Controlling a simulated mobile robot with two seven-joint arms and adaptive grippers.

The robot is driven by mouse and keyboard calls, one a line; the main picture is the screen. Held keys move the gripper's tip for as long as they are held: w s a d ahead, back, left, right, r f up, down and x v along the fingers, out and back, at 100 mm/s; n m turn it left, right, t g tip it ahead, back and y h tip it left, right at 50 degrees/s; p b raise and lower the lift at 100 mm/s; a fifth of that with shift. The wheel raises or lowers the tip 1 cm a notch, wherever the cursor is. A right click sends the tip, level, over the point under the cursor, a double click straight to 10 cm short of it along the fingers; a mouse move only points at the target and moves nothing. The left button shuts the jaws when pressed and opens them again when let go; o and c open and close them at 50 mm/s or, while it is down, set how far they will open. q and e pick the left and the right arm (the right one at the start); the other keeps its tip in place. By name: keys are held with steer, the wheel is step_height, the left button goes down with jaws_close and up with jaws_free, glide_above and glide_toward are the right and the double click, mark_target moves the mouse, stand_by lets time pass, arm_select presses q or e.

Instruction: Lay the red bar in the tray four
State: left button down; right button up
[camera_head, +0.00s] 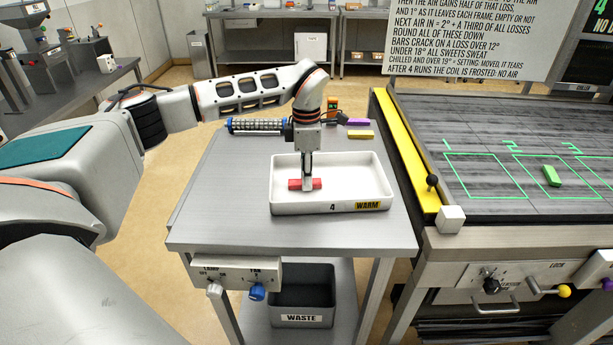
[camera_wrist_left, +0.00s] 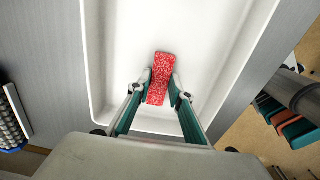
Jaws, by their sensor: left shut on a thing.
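The red bar (camera_head: 295,184) is between the fingers of my left gripper (camera_head: 307,186), inside the white tray marked 4 and WARM (camera_head: 345,206). In the left wrist view the speckled red bar (camera_wrist_left: 161,72) lies between the two fingertips of my left gripper (camera_wrist_left: 159,92), which are shut on it. The bar is over the floor of the tray (camera_wrist_left: 115,60), in its left part in the head view. I cannot tell whether the bar touches the tray floor. My right gripper is not in view.
A purple bar (camera_head: 359,122) and a yellow bar (camera_head: 360,134) lie behind the tray. A blue-ended coil (camera_head: 257,126) lies at the table's back left. A green bar (camera_head: 551,176) lies on the dark, marked surface at right. A WASTE bin (camera_head: 302,299) stands below.

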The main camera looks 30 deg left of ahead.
arm_select(q)
steer(key=shift+f, duration=0.2)
steer(key=c, duration=1.8)
jaws_free()
steer(key=shift+r, duration=0.1)
steer(key=shift+r, duration=0.2)
step_height(320, 180, up, 12)
steer(key=shift+f+b, duration=0.1)
steer(key=shift+b, duration=0.2)
